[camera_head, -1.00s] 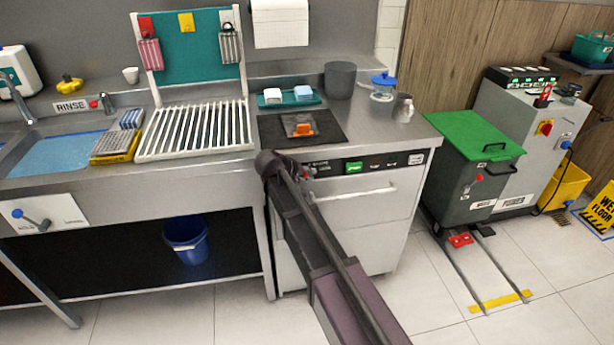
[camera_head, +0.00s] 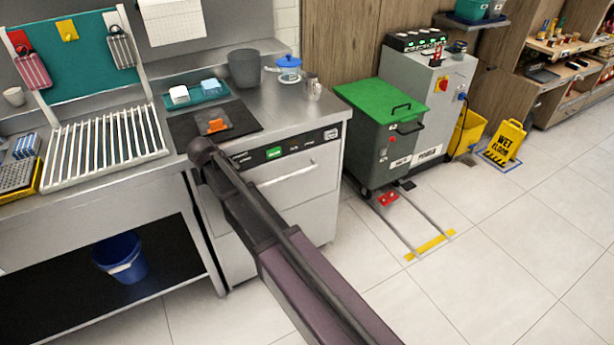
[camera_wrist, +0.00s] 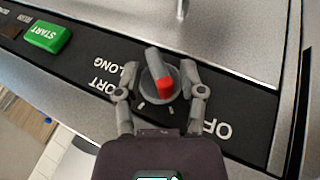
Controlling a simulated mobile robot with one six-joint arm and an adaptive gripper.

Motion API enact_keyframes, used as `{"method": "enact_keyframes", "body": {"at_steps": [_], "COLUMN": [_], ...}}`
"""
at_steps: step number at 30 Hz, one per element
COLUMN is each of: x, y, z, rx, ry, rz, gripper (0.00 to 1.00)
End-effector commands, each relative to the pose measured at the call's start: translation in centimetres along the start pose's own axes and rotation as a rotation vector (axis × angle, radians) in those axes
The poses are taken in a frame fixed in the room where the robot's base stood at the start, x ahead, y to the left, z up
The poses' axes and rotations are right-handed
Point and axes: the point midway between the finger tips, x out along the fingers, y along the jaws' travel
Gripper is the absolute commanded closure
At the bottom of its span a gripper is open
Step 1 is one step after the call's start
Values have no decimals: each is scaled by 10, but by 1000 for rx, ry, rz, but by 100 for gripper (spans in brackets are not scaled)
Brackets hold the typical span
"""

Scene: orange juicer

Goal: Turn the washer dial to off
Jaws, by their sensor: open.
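The washer dial (camera_wrist: 155,62) shows in the wrist view as a round grey knob with a raised bar and a red end. The red end points toward the lower edge of that view. OFF (camera_wrist: 217,128) is printed to the lower right of the dial, and LONG and a partly covered SHORT to its left. My gripper (camera_wrist: 160,78) is open, with one finger on each side of the dial; I cannot tell whether they touch it. In the head view, the washer (camera_head: 283,195) stands under the counter, and my arm hides the dial.
A green START button (camera_wrist: 46,37) sits at the panel's left in the wrist view, and a handle bar runs along the washer's front. A green-lidded bin (camera_head: 378,140) stands right of the washer.

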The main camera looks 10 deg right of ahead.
Motion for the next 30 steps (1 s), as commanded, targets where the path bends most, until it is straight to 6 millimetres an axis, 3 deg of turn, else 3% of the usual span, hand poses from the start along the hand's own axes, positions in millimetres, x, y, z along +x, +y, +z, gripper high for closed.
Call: {"method": "enact_keyframes", "body": {"at_steps": [30], "x": [2], "y": [6], "z": [1], "rx": [210], "ry": [0], "rz": [-502], "gripper": [49]}}
